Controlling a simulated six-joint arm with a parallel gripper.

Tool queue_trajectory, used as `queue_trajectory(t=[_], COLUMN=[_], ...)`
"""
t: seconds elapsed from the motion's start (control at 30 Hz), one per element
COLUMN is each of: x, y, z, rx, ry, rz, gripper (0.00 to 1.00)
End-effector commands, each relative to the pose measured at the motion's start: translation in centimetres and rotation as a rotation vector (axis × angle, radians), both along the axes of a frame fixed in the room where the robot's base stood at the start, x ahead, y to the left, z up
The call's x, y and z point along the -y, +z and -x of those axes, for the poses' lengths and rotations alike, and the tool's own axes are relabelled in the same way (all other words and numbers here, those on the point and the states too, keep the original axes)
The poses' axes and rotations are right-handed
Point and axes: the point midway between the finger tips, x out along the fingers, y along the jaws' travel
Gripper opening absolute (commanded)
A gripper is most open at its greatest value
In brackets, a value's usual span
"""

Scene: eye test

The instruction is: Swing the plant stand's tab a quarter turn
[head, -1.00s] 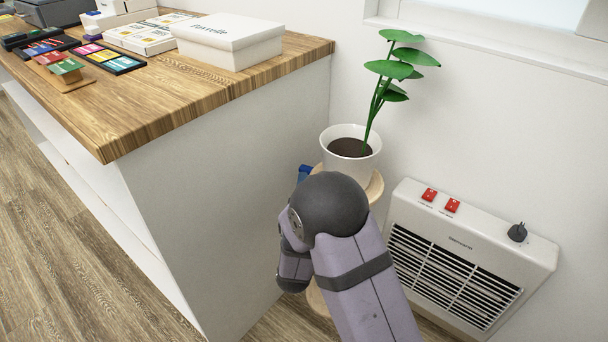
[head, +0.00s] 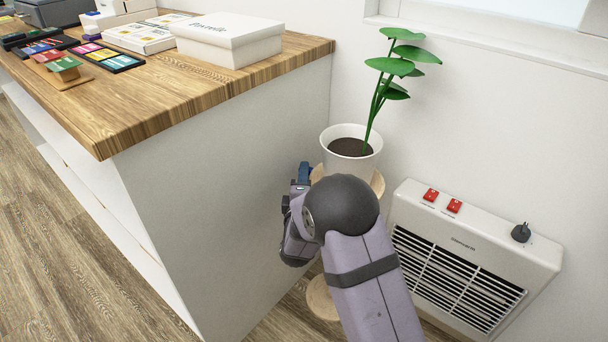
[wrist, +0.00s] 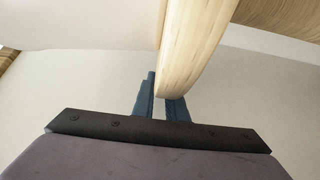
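The plant stand is pale wood. In the head view its top (head: 377,184) shows beside the pot, and its round foot (head: 320,300) is low down; my arm hides most of the middle. My gripper (head: 303,172) points up at the stand's left side, close to the top's edge. In the wrist view, the gripper's blue fingers (wrist: 161,100) stand a little apart. A curved pale wooden edge (wrist: 190,45) comes down to them and covers the right fingertip. I cannot make out the tab, nor tell whether anything is held between the fingers.
A white pot (head: 338,160) with a green plant (head: 392,67) stands on the stand. A wood-topped counter (head: 150,110) is close on the left. A white heater (head: 455,265) with red switches is on the wall at right. A white box (head: 230,42) lies on the counter.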

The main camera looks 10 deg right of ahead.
Motion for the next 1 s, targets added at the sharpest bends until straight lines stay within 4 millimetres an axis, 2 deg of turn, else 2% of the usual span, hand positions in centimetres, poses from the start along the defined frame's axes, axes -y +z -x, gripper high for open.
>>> queue_trajectory(t=[0.27,0.7,1.0], x=[0.0,1.4,1.7], y=[0.1,0.3,0.1], z=[-0.1,-2.5,-2.7], rx=[0.001,0.004,0.001], ry=[-0.010,-0.239,-0.275], rz=[0.000,0.000,-0.001], gripper=[0.00,0.00,0.00])
